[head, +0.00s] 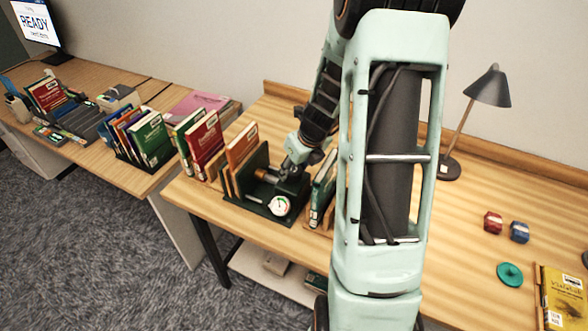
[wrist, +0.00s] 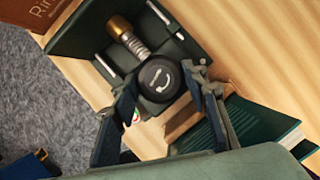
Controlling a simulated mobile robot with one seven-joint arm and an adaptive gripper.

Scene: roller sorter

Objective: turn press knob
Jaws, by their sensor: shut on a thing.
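The press is a dark green book press with two upright plates (head: 250,172), a metal screw (wrist: 131,42) and a round black knob (wrist: 158,80) marked with a white curved arrow. My gripper (head: 291,168) reaches down at the press from above. In the wrist view its fingers (wrist: 161,76) stand on both sides of the knob, shut on it. A round white dial (head: 279,205) with coloured marks is on the front of the press. In the wrist view the dial is mostly hidden behind the left finger.
Books stand close on both sides of the press, with a green book (head: 322,190) on its right. A lamp (head: 488,88), a red block (head: 493,222), a blue block (head: 519,232), a teal disc (head: 510,274) and a yellow book (head: 562,298) are farther right. My arm hides the middle of the desk.

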